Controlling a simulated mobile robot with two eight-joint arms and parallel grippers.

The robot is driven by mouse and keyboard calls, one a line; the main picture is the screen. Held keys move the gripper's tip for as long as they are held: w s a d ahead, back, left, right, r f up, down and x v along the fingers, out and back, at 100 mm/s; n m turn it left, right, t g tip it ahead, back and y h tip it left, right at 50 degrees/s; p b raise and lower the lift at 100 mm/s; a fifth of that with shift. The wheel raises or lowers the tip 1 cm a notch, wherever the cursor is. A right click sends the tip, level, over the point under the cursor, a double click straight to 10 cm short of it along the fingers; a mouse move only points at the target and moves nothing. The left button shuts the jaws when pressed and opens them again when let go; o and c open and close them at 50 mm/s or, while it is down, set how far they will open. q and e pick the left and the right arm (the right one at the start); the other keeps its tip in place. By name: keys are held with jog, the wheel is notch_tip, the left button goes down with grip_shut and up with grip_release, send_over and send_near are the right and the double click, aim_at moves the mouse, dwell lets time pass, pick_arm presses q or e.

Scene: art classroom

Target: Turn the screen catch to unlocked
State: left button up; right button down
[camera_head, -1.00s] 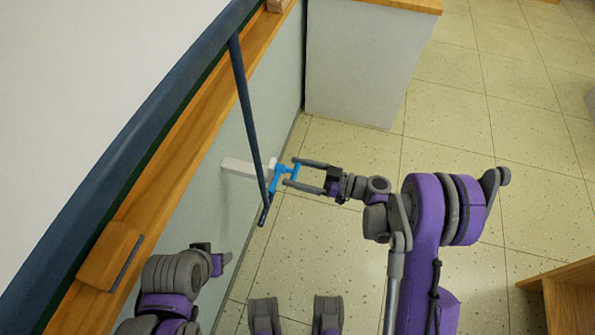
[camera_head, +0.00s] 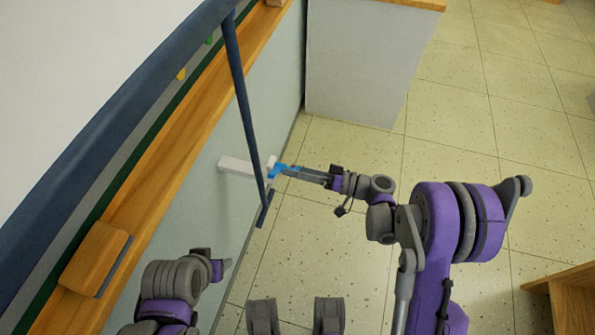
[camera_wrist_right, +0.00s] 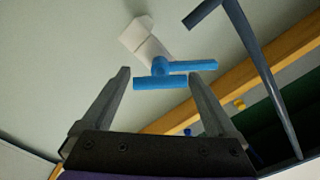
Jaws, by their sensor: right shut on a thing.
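The screen catch has a blue T-shaped handle (camera_head: 276,169) at the end of a white block (camera_head: 236,166), which juts from the pale wall panel. In the right wrist view, the blue handle (camera_wrist_right: 161,68) lies between the fingertips, its crossbar running from finger to finger. My right gripper (camera_head: 283,171) is shut on this handle. In the head view its fingers are seen nearly edge-on and partly cover the handle. My left gripper (camera_head: 223,267) is at the lower left, away from the catch. Its jaws are not clear.
A dark blue bar (camera_head: 244,105) slants down close beside the catch. A white screen (camera_head: 85,75) with a blue frame and a wooden ledge (camera_head: 165,160) holding a wooden block (camera_head: 95,258) are on the left. A grey cabinet (camera_head: 365,65) stands behind.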

jog(key=m+b, duration=0.1)
jog(key=m, duration=0.4)
jog(key=shift+m, duration=0.3)
jog(key=shift+m+b, duration=0.65)
jog(key=shift+m, duration=1.55)
grip_release()
jog(key=p+v, duration=0.1)
jog(key=v, duration=1)
jog(key=shift+r, duration=0.1)
